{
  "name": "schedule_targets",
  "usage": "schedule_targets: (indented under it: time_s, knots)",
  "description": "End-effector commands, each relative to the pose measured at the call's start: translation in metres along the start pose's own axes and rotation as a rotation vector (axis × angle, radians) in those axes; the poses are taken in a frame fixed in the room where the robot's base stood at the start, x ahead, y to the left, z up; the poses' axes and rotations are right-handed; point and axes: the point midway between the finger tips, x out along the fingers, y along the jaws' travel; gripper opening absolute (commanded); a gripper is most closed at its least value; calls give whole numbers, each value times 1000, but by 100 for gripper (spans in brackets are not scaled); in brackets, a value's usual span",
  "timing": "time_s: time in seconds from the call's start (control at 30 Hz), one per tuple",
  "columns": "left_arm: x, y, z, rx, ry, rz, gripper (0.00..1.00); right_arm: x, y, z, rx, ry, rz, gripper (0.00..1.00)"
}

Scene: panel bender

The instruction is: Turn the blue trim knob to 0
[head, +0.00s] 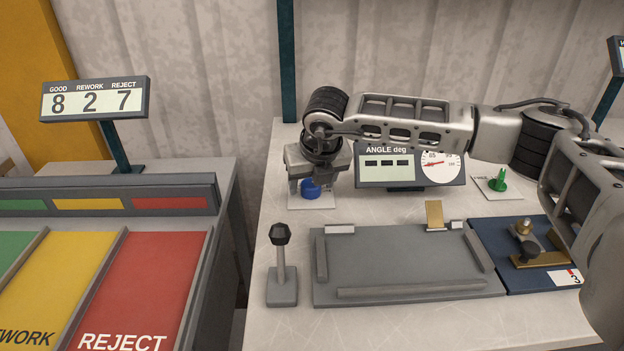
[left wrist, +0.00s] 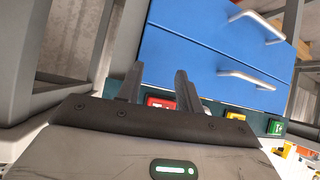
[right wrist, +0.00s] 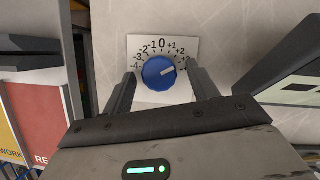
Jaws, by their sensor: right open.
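The blue trim knob (head: 311,189) sits on a white scale plate at the back left of the bench. In the right wrist view the knob (right wrist: 158,73) shows a pale pointer mark directed to the right, on the plus side of the scale, away from the 0 at the top. My right gripper (head: 318,178) is over the knob, fingers pointing down. In the right wrist view its open fingers (right wrist: 161,77) stand on either side of the knob, with gaps. My left gripper (left wrist: 158,78) is open and empty, facing blue drawers; it is outside the head view.
An angle display (head: 388,171) with a dial stands right of the knob, close to my right arm. A black-topped lever (head: 281,262) and a grey bending plate (head: 405,262) are in front. A green knob (head: 497,181) is farther right. Sorting trays (head: 140,280) lie left.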

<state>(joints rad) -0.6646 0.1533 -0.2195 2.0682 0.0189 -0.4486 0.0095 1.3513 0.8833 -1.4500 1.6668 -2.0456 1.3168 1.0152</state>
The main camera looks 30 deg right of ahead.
Motion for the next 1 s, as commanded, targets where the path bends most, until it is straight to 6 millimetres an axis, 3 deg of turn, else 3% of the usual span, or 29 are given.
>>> schedule_targets:
  time_s: [0.17,0.33,0.67,1.0]
  knots:
    - [0,0,0,1,0,0,36,0,0,0,-1,1,0,59]
    - [0,0,0,1,0,0,36,0,0,0,-1,1,0,14]
    - [3,0,3,-2,0,1,36,1,0,-1,-25,2,9,14]
    - [11,3,8,-33,25,12,36,4,-2,-2,-208,1,87,14]
